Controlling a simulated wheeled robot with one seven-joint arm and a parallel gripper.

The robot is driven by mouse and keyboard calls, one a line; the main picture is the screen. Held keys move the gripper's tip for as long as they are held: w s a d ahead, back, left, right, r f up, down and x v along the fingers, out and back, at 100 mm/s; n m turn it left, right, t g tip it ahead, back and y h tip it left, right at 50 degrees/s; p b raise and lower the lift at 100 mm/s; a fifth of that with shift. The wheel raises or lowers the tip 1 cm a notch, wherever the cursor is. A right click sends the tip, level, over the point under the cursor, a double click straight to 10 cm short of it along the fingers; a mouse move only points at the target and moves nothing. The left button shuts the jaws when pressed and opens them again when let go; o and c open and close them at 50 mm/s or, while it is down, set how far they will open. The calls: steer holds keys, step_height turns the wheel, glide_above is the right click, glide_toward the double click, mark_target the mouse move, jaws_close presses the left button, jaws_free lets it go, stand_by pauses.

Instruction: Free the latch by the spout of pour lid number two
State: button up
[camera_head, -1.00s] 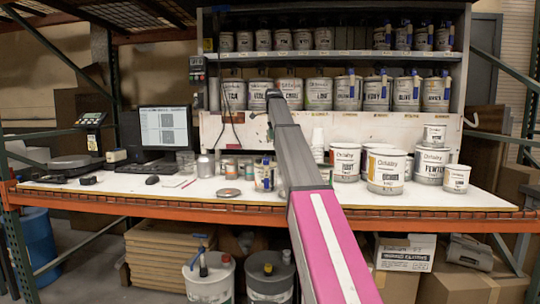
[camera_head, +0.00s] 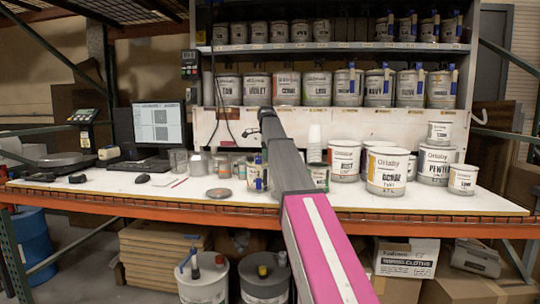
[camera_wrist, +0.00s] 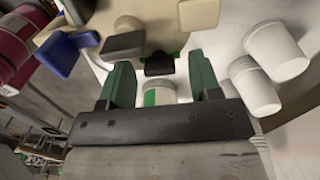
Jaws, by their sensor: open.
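In the head view several cans with blue upright parts on their lids stand at the right of the shelves, one of them a can on the lower shelf (camera_head: 349,88). No number shows on them, so I cannot tell which is pour lid number two. My gripper (camera_wrist: 160,62) shows in the wrist view with its two green fingers apart. A small black part (camera_wrist: 159,64) and a white-and-green rounded thing (camera_wrist: 160,93) show between the fingers, with no grip visible. A black paddle-like part (camera_wrist: 122,46) and a blue one (camera_wrist: 58,54) lie to the left. In the head view the fingers are hidden.
Two white cups (camera_wrist: 275,50) are right of my fingers. A maroon can (camera_wrist: 20,45) is at the left. On the bench (camera_head: 110,190) stand a monitor (camera_head: 160,124), a small can with a blue part (camera_head: 252,177) and white cans (camera_head: 387,172). The bench's left front is mostly clear.

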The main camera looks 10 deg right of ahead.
steer(key=shift+f, duration=0.25)
steer(key=c, duration=0.9)
steer(key=shift+n, duration=0.8)
steer(key=n, duration=1.2)
stand_by(0.8)
steer(key=o, duration=0.9)
